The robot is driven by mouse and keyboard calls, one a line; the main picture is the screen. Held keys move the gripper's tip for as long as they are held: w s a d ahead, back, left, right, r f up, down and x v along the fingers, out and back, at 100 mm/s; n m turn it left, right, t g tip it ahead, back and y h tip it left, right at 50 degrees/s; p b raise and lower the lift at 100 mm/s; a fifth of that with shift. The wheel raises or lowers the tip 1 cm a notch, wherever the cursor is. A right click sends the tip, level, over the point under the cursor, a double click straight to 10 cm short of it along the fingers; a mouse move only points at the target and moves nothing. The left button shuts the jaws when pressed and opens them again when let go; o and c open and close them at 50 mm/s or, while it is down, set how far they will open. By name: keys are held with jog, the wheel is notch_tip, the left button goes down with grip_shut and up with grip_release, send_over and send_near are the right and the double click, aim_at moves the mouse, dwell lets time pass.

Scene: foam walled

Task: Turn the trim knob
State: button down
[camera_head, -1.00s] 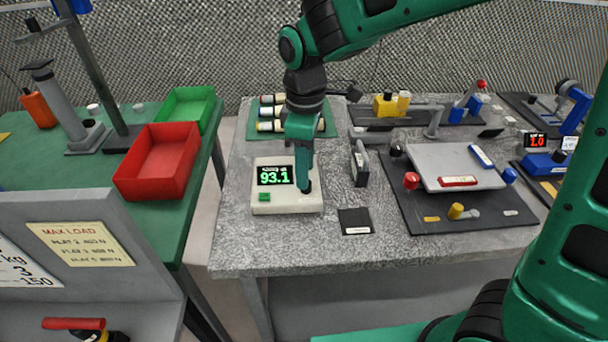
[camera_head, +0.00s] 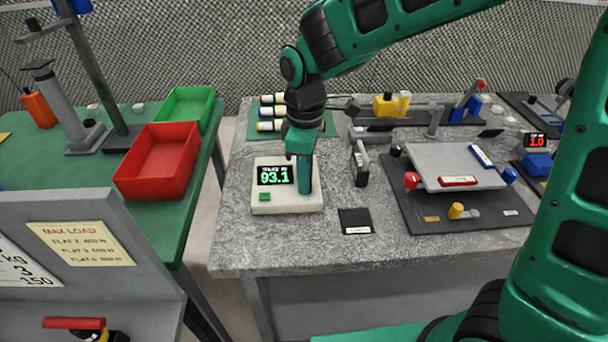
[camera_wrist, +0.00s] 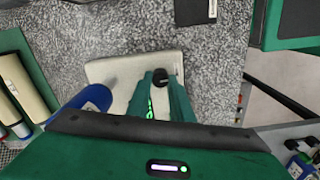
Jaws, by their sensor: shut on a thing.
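The trim knob (camera_wrist: 160,76) is a small black round knob on a pale box (camera_head: 287,207) with a green-lit display (camera_head: 275,175) reading 93.1. In the head view my gripper (camera_head: 304,190) points down over the right side of the box and hides the knob. In the wrist view my gripper (camera_wrist: 160,82) has its two green fingers on either side of the knob, shut on it. The display is mostly hidden behind a finger in the wrist view.
A green button (camera_head: 265,197) sits on the box's front left. A black square pad (camera_head: 355,221) lies to the right in front. A small upright device (camera_head: 360,163) stands close right of my gripper. Several bottles on a green mat (camera_head: 328,125) lie behind.

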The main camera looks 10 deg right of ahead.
jog(key=shift+w+m, duration=0.15)
jog(key=shift+m, duration=0.15)
jog(key=m, duration=0.6)
jog(key=shift+w+d+r, duration=0.1)
jog(key=m, duration=0.7)
jog(key=shift+w+d+m, duration=0.1)
jog(key=shift+m, duration=0.2)
jog(key=m, duration=0.5)
jog(key=shift+m, duration=0.3)
jog(key=m, duration=0.5)
